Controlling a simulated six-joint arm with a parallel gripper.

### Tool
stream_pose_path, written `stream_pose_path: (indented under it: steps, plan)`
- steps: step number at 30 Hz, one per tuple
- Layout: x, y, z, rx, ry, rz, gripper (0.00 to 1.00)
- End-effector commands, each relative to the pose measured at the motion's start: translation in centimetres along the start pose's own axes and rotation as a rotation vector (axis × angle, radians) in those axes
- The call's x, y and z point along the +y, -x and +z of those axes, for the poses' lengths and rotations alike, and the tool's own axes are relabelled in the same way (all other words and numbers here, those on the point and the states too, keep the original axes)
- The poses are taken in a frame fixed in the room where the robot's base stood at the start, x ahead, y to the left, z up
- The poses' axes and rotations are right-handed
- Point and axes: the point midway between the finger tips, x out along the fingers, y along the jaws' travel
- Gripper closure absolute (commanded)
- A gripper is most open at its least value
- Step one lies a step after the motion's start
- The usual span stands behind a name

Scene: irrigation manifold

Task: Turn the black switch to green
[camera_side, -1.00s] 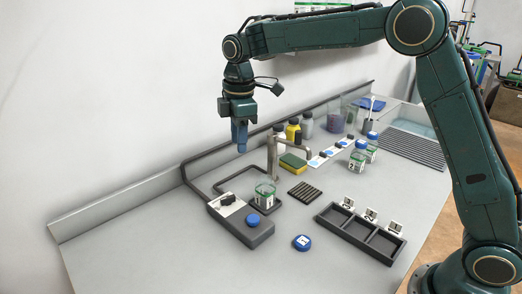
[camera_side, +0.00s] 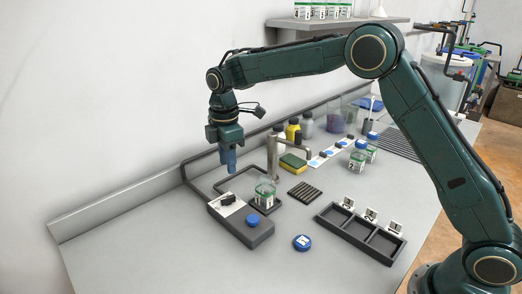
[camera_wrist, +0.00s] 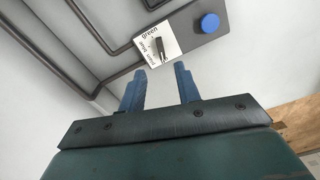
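The black switch (camera_side: 227,199) sits on the white label plate of a dark grey control box (camera_side: 255,236). In the wrist view the black switch (camera_wrist: 160,47) stands on the plate (camera_wrist: 150,60), with the word "green" printed at its upper end; other words are too small to read surely. A blue button (camera_wrist: 209,23) is on the same box. My gripper (camera_side: 230,170) points down above the switch, apart from it. In the wrist view its two blue fingers (camera_wrist: 160,82) are spread with nothing between them.
Dark pipes (camera_side: 190,172) run behind the box. The counter's front left is clear.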

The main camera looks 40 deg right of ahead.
Motion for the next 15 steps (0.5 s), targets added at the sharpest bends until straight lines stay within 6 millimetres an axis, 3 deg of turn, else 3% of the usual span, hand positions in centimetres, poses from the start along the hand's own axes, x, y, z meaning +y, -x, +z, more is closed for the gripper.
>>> stream_pose_path:
  steps: [15]
  plan:
    - [0.0, -7.9, 0.0, -0.001, 0.000, -0.003, 0.67]
